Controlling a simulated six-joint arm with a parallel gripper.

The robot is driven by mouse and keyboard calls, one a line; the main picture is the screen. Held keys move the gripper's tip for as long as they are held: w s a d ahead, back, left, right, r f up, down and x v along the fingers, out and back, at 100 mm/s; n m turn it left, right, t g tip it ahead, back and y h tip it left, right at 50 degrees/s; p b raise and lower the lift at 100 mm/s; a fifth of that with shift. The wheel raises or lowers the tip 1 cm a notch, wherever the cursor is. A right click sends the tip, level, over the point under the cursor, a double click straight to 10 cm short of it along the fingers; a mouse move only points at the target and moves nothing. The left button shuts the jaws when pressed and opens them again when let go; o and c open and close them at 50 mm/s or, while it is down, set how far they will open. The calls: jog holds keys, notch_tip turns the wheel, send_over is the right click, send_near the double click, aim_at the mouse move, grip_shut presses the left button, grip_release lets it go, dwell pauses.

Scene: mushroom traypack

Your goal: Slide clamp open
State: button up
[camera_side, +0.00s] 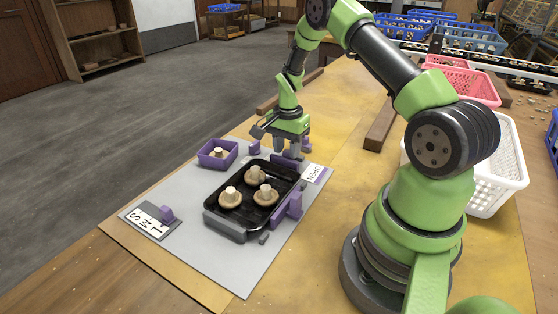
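A black tray (240,213) with three mushrooms (265,195) in it lies on the grey board. Purple clamp parts stand around it: a bracket (294,206) on its right side and a purple piece (284,162) at its far end. A label reading OPEN (315,174) lies right of the far end. My green gripper (287,153) points down at the far end, just above or at the purple piece. Its fingers are small and partly merge with that piece, so I cannot tell whether they touch or grip it.
A purple box (218,153) with a mushroom stands left of the tray. An S, M, L label plate (151,221) with a purple block lies at the near left. A wooden bar (381,126) and white basket (495,180) are to the right.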

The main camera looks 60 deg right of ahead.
jog(key=shift+s+a+f, duration=0.1)
jog(key=shift+a+f, duration=0.05)
jog(key=shift+f, duration=0.45)
jog(key=shift+a+f, duration=0.1)
jog(key=shift+f, duration=0.5)
jog(key=shift+o, duration=0.2)
jog(key=shift+r, duration=0.6)
jog(key=shift+o, duration=1.1)
jog(key=shift+r, duration=0.3)
jog(key=shift+s+r, duration=0.1)
jog(key=shift+r, duration=0.25)
jog(key=shift+c, duration=0.5)
jog(key=shift+o, duration=0.6)
jog(key=shift+d+r, duration=0.1)
jog(key=shift+r, duration=0.85)
jog(key=shift+r, duration=0.1)
